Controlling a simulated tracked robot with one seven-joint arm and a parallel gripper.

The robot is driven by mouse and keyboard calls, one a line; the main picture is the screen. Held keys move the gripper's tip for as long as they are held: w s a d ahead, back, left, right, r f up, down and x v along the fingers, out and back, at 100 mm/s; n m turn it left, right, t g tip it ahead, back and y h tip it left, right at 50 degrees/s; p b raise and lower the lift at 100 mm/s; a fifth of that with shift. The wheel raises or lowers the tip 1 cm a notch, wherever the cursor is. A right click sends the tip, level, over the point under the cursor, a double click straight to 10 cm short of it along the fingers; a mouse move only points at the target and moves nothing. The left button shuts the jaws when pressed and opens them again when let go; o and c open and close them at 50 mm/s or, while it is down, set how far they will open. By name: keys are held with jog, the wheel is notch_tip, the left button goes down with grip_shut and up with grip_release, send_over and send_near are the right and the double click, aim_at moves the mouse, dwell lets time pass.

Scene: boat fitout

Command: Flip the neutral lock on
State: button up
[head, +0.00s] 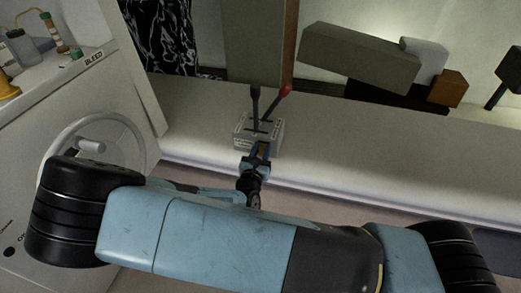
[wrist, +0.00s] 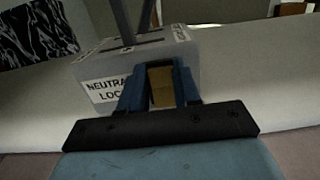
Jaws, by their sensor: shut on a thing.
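The control box (head: 243,130) is a pale grey block on the ledge, with two levers rising from slots in its top. One lever has a dark knob (head: 255,89) and the other a red knob (head: 285,90). In the wrist view the box front (wrist: 100,90) carries a label reading "NEUTRAL LOC…" (wrist: 105,90), partly covered by my gripper. My gripper (head: 259,152) is at the front face of the box. In the wrist view its blue fingers (wrist: 160,85) are shut on a small brass-coloured piece (wrist: 162,84), the neutral lock. Its exact setting cannot be told.
A white panel marked "BLEED" with a grey steering wheel (head: 93,146) stands at the left. A green-grey upright block (head: 253,40) is behind the levers. Several boxes (head: 360,57) lie at the back right. The ledge (head: 400,140) right of the control box is clear.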

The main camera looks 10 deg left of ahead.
jog(key=shift+s+f+t, duration=0.15)
jog(key=shift+f+t, duration=0.2)
jog(key=shift+t, duration=0.7)
jog(key=shift+s+f+t, duration=0.15)
jog(key=shift+f+t, duration=0.15)
jog(key=shift+t, duration=0.75)
jog(key=o, duration=1.1)
jog(key=shift+c, duration=0.2)
jog(key=v, duration=1.3)
jog(key=shift+s+h, duration=0.3)
jog(key=shift+s, duration=0.1)
jog(key=shift+a+f, duration=0.15)
